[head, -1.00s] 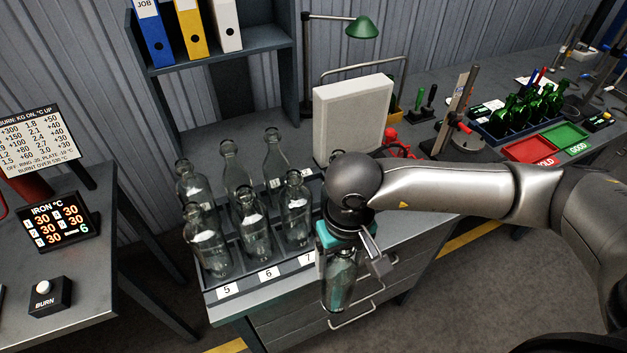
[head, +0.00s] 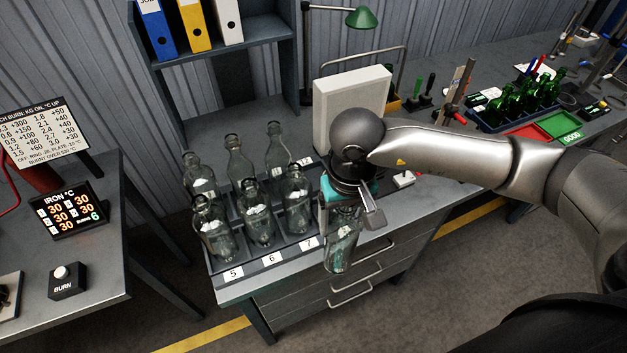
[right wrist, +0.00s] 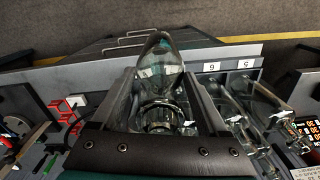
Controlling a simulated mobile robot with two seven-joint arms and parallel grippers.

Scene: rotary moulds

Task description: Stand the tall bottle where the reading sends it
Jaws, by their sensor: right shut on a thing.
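My right gripper (head: 345,207) is shut on a tall clear bottle (head: 341,249) and holds it in the air, beside the front right corner of the numbered rack. In the right wrist view the bottle (right wrist: 160,72) lies between the two fingers, its neck near the palm. The rack (head: 262,264) has front labels 5, 6 and 7 and holds several clear bottles, such as one at the front left (head: 213,236). An iron temperature display (head: 68,211) on the left bench shows several readings of 30 and a 6. My left gripper is not in view.
A burn button box (head: 67,281) and a printed chart (head: 40,135) stand on the left bench. A pale upright block (head: 351,107) stands behind my right gripper. A crate of green bottles (head: 487,118) and a green tray (head: 560,130) are at the far right.

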